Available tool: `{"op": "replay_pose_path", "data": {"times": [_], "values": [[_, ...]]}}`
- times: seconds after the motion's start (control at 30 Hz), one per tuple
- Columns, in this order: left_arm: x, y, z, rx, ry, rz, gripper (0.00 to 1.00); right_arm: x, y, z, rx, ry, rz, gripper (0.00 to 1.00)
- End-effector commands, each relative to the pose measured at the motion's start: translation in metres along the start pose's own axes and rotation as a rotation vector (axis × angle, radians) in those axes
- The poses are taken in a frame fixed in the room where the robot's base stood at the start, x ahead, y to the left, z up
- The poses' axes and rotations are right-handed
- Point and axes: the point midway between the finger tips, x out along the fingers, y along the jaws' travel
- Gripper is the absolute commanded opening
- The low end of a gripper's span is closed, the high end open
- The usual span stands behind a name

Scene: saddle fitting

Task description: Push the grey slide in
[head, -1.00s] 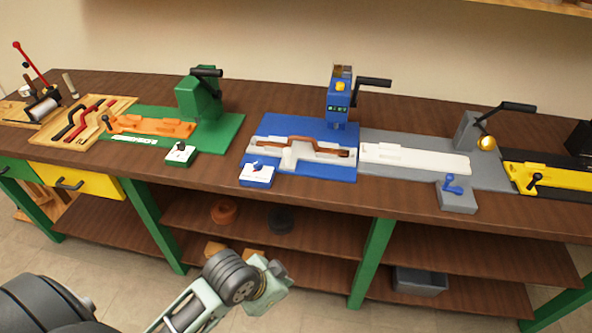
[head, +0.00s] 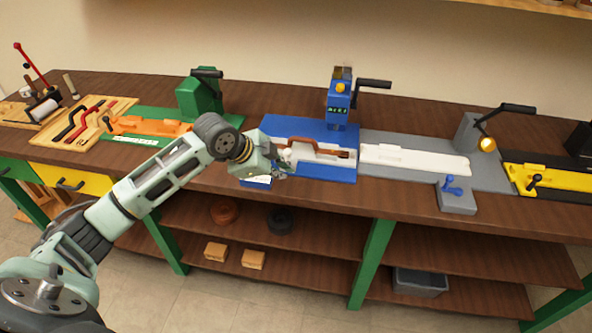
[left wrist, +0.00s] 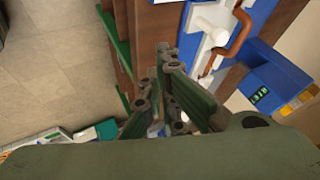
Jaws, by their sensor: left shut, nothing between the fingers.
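A light grey slide-like piece (head: 318,155) lies on the blue station (head: 330,172), with a brown curved handle-shaped part (head: 320,148) on it. These also show in the left wrist view as a pale piece (left wrist: 207,20) and the brown part (left wrist: 238,38). The grey station (head: 490,178) to its right carries a long whitish piece (head: 415,160). I cannot tell which one is the grey slide. My left gripper (head: 281,167) is shut and empty at the blue station's left front, hiding part of it. Contact cannot be told. My right gripper is out of view.
A blue post (head: 338,105) with a black crank stands behind the blue station. A green station (head: 200,98) is to the left, a yellow one (head: 555,180) to the right. The small control box (head: 258,179) is mostly hidden. The bench front edge runs under my arm.

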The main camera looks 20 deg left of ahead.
Motion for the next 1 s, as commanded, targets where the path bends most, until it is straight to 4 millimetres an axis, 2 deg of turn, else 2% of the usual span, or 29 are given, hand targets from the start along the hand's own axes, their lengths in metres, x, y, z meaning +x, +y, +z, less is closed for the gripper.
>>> {"op": "replay_pose_path", "data": {"times": [0.3,0.4,0.63,1.0], "values": [[0.067,0.0,-0.002,-0.005,0.001,0.003,0.0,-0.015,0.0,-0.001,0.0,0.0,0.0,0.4],[0.084,-0.004,-0.002,-0.003,0.0,-0.001,0.0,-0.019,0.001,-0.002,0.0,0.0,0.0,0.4],[0.095,-0.027,-0.001,-0.002,-0.001,-0.001,0.0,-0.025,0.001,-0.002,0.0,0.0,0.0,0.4],[0.101,-0.035,0.0,0.0,-0.001,0.0,0.0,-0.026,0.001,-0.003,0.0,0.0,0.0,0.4]]}}
